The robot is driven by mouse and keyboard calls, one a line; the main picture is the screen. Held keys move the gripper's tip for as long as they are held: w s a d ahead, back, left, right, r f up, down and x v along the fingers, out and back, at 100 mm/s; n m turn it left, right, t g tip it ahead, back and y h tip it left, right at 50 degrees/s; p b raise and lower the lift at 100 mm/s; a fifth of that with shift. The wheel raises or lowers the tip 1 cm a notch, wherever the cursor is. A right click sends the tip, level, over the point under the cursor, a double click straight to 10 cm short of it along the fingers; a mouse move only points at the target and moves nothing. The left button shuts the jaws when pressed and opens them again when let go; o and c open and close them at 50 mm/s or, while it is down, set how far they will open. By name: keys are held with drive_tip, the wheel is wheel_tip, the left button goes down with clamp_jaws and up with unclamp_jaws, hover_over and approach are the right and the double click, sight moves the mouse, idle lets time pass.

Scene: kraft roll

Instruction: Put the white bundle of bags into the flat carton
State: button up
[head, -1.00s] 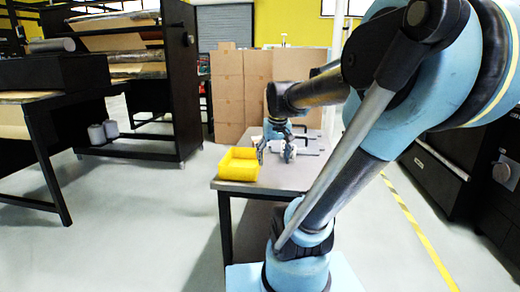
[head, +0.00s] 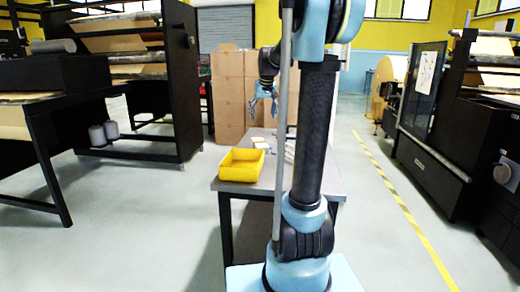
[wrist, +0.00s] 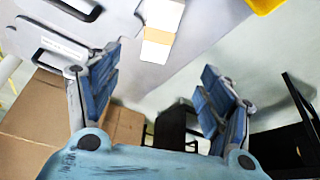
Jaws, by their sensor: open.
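The white bundle of bags (wrist: 163,18), with a tan band round it, lies on the grey table near its edge at the top of the wrist view. In the head view a small white shape (head: 258,140) behind the yellow bin appears to be it. My gripper (wrist: 160,75) is open and empty, with its blue fingers apart. In the head view my gripper (head: 263,97) is raised above the far part of the table. I cannot make out the flat carton for certain in either view.
A yellow bin (head: 241,166) stands at the table's left; its corner shows in the wrist view (wrist: 264,5). Grey flat pieces with handle openings (wrist: 55,44) lie beside the bundle. Stacked brown cartons (head: 228,95) stand behind the table (head: 230,187). My arm hides part of the tabletop.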

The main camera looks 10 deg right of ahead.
hover_over(260, 142)
drive_tip(key=s, duration=0.3)
drive_tip(key=f, duration=1.1)
drive_tip(key=shift+w+a, duration=0.1)
drive_tip(key=shift+w, duration=0.1)
drive_tip(key=shift+x, duration=2.7)
drive_tip(key=shift+s, duration=0.15)
drive_tip(key=c, duration=1.3)
drive_tip(key=shift+r, duration=0.1)
